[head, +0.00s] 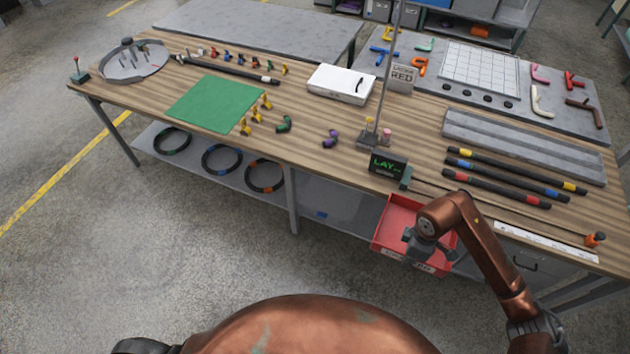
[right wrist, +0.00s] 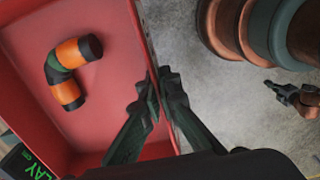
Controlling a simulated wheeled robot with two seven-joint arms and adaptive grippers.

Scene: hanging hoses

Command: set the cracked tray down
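The red tray (head: 397,220) is at the front edge of the bench in the head view, beside the display. My right gripper (head: 420,250) is at its near wall. In the right wrist view the fingers of my right gripper (right wrist: 163,85) straddle the wall of the red tray (right wrist: 105,25) and appear shut on it. An orange and black elbow piece (right wrist: 68,72) lies inside. The label on the tray's front is partly covered, and I see no clear crack. A dark claw, seemingly my left gripper (right wrist: 275,90), is small at the right of the right wrist view.
The wooden bench (head: 300,150) holds a green mat (head: 214,103), a white box (head: 340,84), a small display (head: 388,166) and dark hoses (head: 500,188). A lower shelf (head: 325,205) runs underneath. Bare floor (head: 250,260) lies in front.

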